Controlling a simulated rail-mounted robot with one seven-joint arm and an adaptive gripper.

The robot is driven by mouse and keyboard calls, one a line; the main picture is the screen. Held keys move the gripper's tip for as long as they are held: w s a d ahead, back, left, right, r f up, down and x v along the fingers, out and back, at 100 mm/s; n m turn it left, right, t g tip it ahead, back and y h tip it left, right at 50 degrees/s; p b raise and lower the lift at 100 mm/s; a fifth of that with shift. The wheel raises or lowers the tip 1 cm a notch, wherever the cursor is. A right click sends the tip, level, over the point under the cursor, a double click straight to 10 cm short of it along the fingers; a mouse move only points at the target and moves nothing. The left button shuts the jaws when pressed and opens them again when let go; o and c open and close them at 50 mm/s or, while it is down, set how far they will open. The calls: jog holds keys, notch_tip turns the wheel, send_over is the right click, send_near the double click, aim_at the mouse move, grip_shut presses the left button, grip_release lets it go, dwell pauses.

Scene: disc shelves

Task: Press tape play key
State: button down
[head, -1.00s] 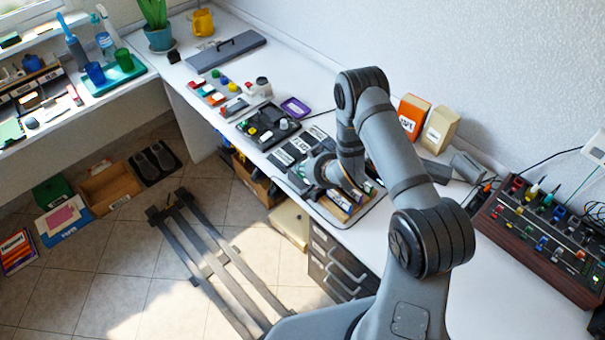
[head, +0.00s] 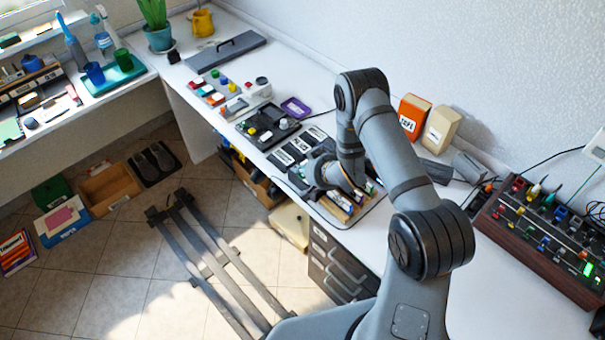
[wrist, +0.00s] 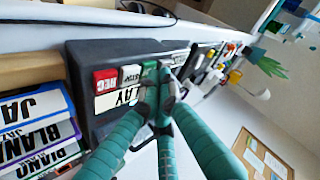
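The tape player is a dark box in the wrist view (wrist: 84,62), with a row of keys along its edge. The red REC key (wrist: 105,80) is at the left, a pale key (wrist: 130,74) beside it, then a green key (wrist: 150,70). A white label strip ending in "AY" (wrist: 118,99) lies below the keys. My gripper (wrist: 160,82) has teal fingers drawn together, empty. The tips are over or against the key row by the green key; contact cannot be told. The fingers hide part of the label and nearby keys. In the head view my gripper (head: 318,178) covers much of the player.
Labelled cassettes (wrist: 36,125) stand beside the player, in a tray (head: 362,215) in the head view. Black panels with white labels (head: 291,151) and a knobbed black device (head: 268,124) lie beyond. Orange (head: 412,116) and tan (head: 440,130) boxes stand behind my arm.

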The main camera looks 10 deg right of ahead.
jog(key=shift+r+p, duration=0.45)
jog(key=shift+r, duration=0.35)
jog(key=shift+r, duration=0.1)
jog(key=shift+r+p, duration=1.7)
jog(key=shift+r, duration=0.75)
jog(key=shift+f, duration=0.1)
